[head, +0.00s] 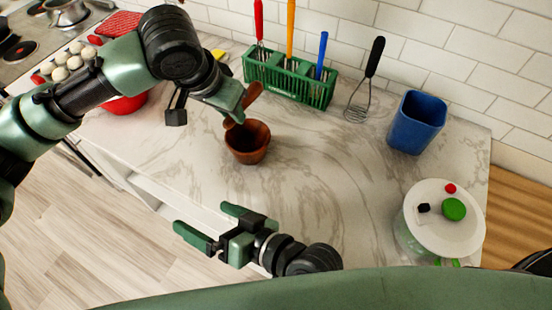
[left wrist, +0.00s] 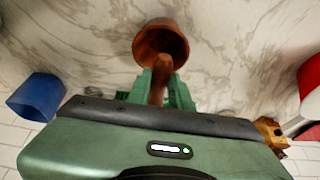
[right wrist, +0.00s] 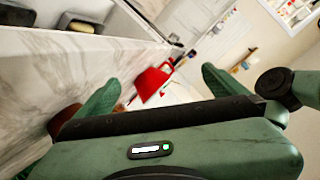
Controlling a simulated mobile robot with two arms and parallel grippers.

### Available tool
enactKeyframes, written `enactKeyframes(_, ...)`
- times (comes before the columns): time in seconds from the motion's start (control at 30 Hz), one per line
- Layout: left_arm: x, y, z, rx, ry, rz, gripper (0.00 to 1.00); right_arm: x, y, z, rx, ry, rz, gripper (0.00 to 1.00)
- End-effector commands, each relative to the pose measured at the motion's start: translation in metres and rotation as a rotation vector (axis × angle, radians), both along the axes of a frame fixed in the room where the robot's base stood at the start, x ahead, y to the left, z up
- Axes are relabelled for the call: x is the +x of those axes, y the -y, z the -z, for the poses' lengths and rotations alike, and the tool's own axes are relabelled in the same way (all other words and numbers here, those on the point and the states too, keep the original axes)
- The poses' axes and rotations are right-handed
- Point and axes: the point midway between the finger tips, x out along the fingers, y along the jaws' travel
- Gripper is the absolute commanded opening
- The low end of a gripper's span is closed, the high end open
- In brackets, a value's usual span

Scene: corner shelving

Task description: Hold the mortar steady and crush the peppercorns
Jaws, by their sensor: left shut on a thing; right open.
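The brown wooden mortar (head: 247,152) stands upright on the marble counter; it also shows in the left wrist view (left wrist: 152,46). My left gripper (head: 238,108) is shut on the brown pestle (head: 254,91), which is tilted at the mortar's far left rim. In the left wrist view the pestle (left wrist: 158,92) runs between the fingers towards the mortar. I cannot tell whether its tip is inside. My right gripper (head: 205,219) is open and empty, apart from the mortar, at the counter's front edge. No peppercorns can be made out.
A green caddy (head: 290,82) with colored-handled utensils stands at the wall, a whisk (head: 362,90) beside it. A blue container (head: 416,122) is right of them. A white-lidded container (head: 445,222) is at the right. A red bowl (head: 125,104) is behind my left arm. Counter right of the mortar is clear.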

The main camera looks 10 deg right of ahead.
Motion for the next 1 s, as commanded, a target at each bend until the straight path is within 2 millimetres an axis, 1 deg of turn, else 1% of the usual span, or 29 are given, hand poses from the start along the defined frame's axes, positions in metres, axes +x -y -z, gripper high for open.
enactKeyframes(0.03, 0.000, 0.000, 0.000, -0.001, 0.001, 0.000, 0.00, 0.021, 0.023, -0.011, -0.030, 0.080, 0.033, 1.00)
enactKeyframes(0.07, 0.000, 0.000, 0.000, -0.001, 0.001, 0.000, 0.00, 0.033, 0.036, -0.012, -0.064, 0.122, 0.049, 1.00)
enactKeyframes(0.1, 0.000, 0.000, 0.000, -0.001, 0.001, 0.000, 0.00, 0.048, 0.052, -0.010, -0.124, 0.171, 0.062, 1.00)
enactKeyframes(0.2, 0.000, 0.000, 0.000, -0.001, 0.001, 0.000, 0.00, 0.079, 0.088, 0.000, -0.277, 0.258, 0.084, 1.00)
enactKeyframes(0.3, 0.000, 0.000, 0.000, -0.001, 0.001, 0.000, 0.00, 0.101, 0.116, 0.007, -0.396, 0.312, 0.096, 1.00)
enactKeyframes(0.43, 0.000, 0.000, 0.000, -0.001, 0.001, 0.000, 0.00, 0.117, 0.139, 0.011, -0.489, 0.346, 0.105, 1.00)
enactKeyframes(0.53, 0.000, 0.000, 0.000, -0.001, 0.001, 0.000, 0.00, 0.124, 0.146, 0.013, -0.518, 0.357, 0.108, 1.00)
enactKeyframes(0.63, 0.000, 0.000, 0.000, -0.001, 0.001, 0.000, 0.00, 0.132, 0.144, 0.017, -0.525, 0.359, 0.109, 1.00)
enactKeyframes(0.77, 0.000, 0.000, 0.000, -0.001, 0.001, 0.000, 0.00, 0.148, 0.133, 0.024, -0.522, 0.358, 0.109, 1.00)
enactKeyframes(1.0, 0.000, 0.000, 0.000, -0.001, 0.001, 0.000, 0.00, 0.185, 0.110, 0.042, -0.522, 0.358, 0.107, 1.00)
